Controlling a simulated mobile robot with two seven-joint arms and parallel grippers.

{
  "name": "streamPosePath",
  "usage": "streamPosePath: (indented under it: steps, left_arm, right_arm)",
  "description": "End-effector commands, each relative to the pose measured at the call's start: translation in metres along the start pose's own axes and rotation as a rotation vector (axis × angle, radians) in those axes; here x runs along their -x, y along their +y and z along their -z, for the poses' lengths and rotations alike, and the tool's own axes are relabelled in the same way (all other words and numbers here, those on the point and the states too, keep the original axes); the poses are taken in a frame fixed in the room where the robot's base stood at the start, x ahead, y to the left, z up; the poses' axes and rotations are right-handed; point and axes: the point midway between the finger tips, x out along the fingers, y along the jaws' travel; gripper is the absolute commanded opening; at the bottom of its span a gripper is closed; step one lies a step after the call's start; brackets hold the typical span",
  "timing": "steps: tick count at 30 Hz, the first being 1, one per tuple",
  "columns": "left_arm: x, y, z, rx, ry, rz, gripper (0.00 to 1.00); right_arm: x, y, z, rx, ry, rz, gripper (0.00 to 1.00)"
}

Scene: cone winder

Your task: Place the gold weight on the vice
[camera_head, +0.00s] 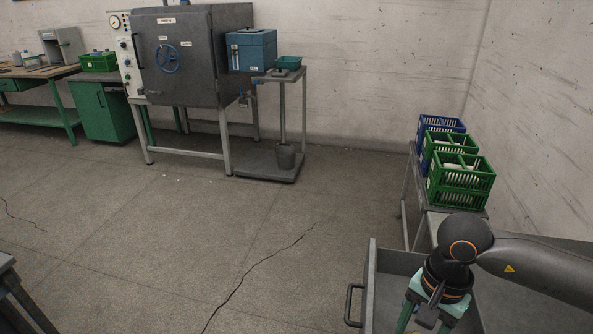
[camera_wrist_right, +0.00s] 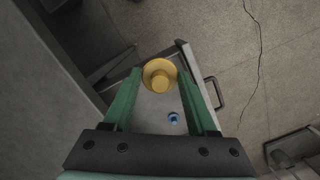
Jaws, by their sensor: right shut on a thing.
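The gold weight (camera_wrist_right: 160,76), a round flanged piece with a raised knob, shows between the green fingertips of my right gripper (camera_wrist_right: 158,82) in the right wrist view. My right gripper is shut on it, over the open grey drawer (camera_wrist_right: 152,117). I cannot make out a vice for certain in either view. My left gripper is out of view.
A small blue object (camera_wrist_right: 174,118) lies in the drawer. Green crates (camera_head: 461,180) and a blue crate (camera_head: 441,124) stand on a bench by the right wall. A grey oven (camera_head: 190,55) and a workbench (camera_head: 38,72) stand far left. The floor between is clear.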

Motion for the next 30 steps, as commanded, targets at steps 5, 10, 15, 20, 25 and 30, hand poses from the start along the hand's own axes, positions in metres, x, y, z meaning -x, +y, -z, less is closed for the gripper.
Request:
streamPosePath:
  steps: [5,10,15,20,25,30]
  left_arm:
    - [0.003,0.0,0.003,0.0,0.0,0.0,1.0]
    - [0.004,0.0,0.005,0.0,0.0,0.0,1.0]
    - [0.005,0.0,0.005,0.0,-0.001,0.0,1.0]
    - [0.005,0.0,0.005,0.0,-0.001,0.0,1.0]
    - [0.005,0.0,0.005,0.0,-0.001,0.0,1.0]
    - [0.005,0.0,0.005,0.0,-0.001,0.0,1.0]
  right_arm:
    - [0.019,-0.002,-0.003,0.346,0.003,-0.041,0.01]
    - [0.03,-0.003,-0.005,0.608,0.003,-0.074,0.01]
    - [0.036,-0.003,-0.006,0.755,0.001,-0.092,0.01]
    - [0.038,-0.002,-0.006,0.793,0.001,-0.097,0.01]
    - [0.036,-0.003,-0.007,0.795,-0.003,-0.095,0.01]
    - [0.037,-0.002,-0.007,0.793,-0.001,-0.096,0.01]
